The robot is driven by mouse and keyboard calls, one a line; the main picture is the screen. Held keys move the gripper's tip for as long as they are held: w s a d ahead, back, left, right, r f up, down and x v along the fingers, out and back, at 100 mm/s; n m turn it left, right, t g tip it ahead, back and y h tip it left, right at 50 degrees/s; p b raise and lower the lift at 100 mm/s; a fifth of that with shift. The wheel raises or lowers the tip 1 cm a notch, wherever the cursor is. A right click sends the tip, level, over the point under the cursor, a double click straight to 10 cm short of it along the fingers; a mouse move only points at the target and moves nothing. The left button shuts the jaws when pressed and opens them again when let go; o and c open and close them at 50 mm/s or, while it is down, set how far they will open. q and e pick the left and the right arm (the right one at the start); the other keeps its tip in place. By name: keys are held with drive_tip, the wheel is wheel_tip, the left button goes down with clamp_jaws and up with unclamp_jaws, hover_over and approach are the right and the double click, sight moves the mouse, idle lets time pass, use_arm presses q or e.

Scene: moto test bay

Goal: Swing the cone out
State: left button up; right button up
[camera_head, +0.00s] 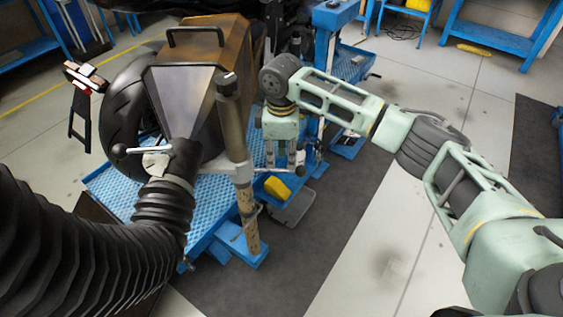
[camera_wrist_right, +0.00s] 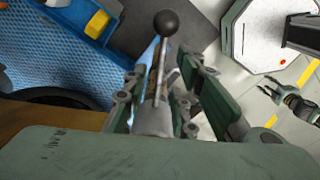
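The cone (camera_head: 187,90), a brown and grey metal hood with a black top handle, stands behind the motorcycle wheel (camera_head: 122,115). Its narrow end joins a black ribbed hose (camera_head: 165,205). An upright post (camera_head: 236,140) with a grey clamp (camera_head: 238,172) stands just right of the cone. My right gripper (camera_head: 284,165) points down beside the post, at the clamp's right. In the right wrist view, a ball-ended lever (camera_wrist_right: 163,62) runs between the fingers of my right gripper (camera_wrist_right: 160,92); the fingers look apart. My left gripper is out of view.
A blue textured platform (camera_head: 110,190) lies under the wheel and post. A yellow block (camera_head: 277,187) sits below my right gripper. A second ball-ended lever (camera_head: 135,149) sticks out at the hose joint. Blue benches (camera_head: 500,35) stand behind; grey floor (camera_head: 395,240) is clear at right.

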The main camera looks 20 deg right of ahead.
drive_tip(key=shift+f, duration=1.95)
drive_tip(key=shift+r, duration=0.1)
clamp_jaws()
drive_tip(key=shift+w, duration=0.1)
